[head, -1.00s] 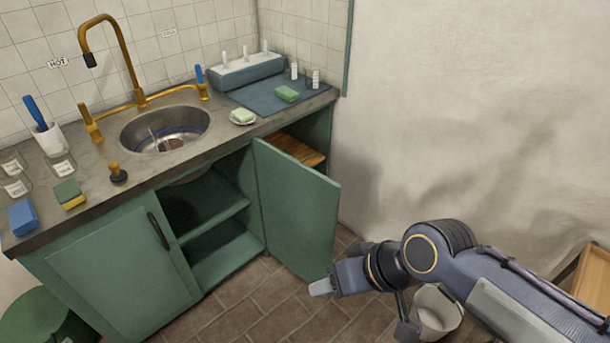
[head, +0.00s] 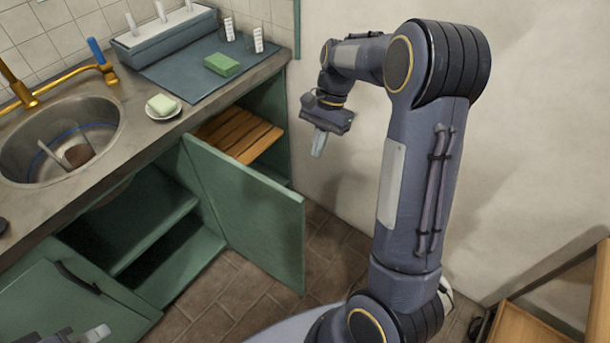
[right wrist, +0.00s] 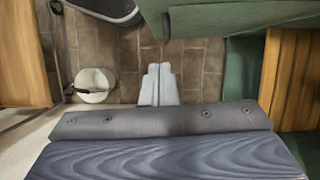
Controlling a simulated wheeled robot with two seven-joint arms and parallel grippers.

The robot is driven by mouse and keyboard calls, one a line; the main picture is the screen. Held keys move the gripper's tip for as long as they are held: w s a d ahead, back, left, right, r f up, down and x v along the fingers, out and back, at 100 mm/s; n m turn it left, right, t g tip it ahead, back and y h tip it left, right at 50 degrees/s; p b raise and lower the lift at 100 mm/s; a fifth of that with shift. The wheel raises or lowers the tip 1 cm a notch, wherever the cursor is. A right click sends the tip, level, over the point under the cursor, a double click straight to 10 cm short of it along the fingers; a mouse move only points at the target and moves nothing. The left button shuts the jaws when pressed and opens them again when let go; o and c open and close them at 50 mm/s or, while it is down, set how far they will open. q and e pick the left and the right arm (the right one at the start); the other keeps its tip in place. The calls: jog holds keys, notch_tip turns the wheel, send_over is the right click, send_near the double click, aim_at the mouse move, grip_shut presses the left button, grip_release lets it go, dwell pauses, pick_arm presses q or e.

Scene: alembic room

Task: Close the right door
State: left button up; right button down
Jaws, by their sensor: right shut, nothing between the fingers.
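The right door (head: 250,215) is a green panel standing open, swung out from the cabinet front. Its left edge meets the cabinet beside open shelves, and its free edge sticks out to the right over the floor. My right gripper (head: 318,143) is shut and empty, pointing down, to the right of the door and near the wall. It appears apart from the door. Its closed fingers (right wrist: 160,85) also show in the right wrist view, over the floor tiles, with a green panel at the top. My left gripper (head: 90,334) shows only partly at the lower left; its jaws are unclear.
Wooden slats (head: 240,135) lie inside the cabinet behind the door. The left door (head: 70,300) with a black handle is closed. The countertop holds a sink (head: 60,135), a soap dish (head: 163,112) and a green sponge (head: 222,64). A white bucket (right wrist: 92,85) stands on the floor.

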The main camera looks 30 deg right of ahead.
jog(key=s+a+f, duration=0.3)
jog(key=a+f, duration=0.4)
jog(key=f, duration=0.2)
jog(key=shift+s, duration=0.3)
jog(key=shift+a, duration=0.1)
